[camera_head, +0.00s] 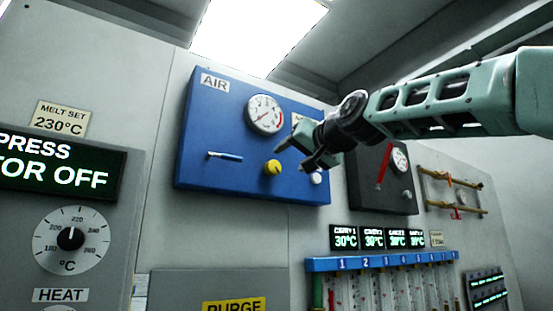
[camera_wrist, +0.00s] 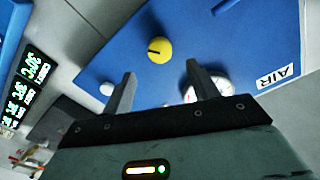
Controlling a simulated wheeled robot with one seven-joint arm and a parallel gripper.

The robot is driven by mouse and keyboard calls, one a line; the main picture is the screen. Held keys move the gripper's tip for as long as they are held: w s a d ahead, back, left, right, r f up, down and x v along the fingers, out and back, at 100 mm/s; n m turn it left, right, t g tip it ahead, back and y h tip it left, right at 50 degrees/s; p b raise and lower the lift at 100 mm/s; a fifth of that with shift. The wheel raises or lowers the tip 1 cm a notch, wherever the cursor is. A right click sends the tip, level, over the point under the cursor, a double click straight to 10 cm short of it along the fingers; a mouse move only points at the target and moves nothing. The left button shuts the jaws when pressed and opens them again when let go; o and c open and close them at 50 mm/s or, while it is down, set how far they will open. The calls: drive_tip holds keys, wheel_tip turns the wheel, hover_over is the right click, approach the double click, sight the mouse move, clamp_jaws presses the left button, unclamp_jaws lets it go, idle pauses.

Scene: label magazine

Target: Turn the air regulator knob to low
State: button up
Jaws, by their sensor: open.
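The air regulator knob is a round yellow knob (camera_head: 273,167) on the lower right part of the blue AIR panel (camera_head: 225,125). It also shows in the wrist view (camera_wrist: 159,50), with a dark pointer mark on its face. My gripper (camera_head: 302,157) is open and empty, just to the right of the knob in the head view. In the wrist view its two fingers (camera_wrist: 160,88) point toward the panel, and the knob lies beyond the gap between them, apart from both. A round white gauge (camera_head: 265,114) sits above the knob; one finger partly covers it in the wrist view.
A dark panel with a red lever (camera_head: 383,167) stands further right. Numbered flow tubes (camera_head: 385,264) are below.

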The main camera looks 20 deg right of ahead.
sight(275, 167)
drive_tip(key=p+x, duration=0.4)
drive_tip(key=x, duration=0.3)
drive_tip(key=shift+w+r, duration=0.1)
drive_tip(key=shift+w, duration=0.05)
drive_tip(key=shift+w+a, duration=0.15)
drive_tip(key=shift+w, duration=0.3)
drive_tip(key=c, duration=1)
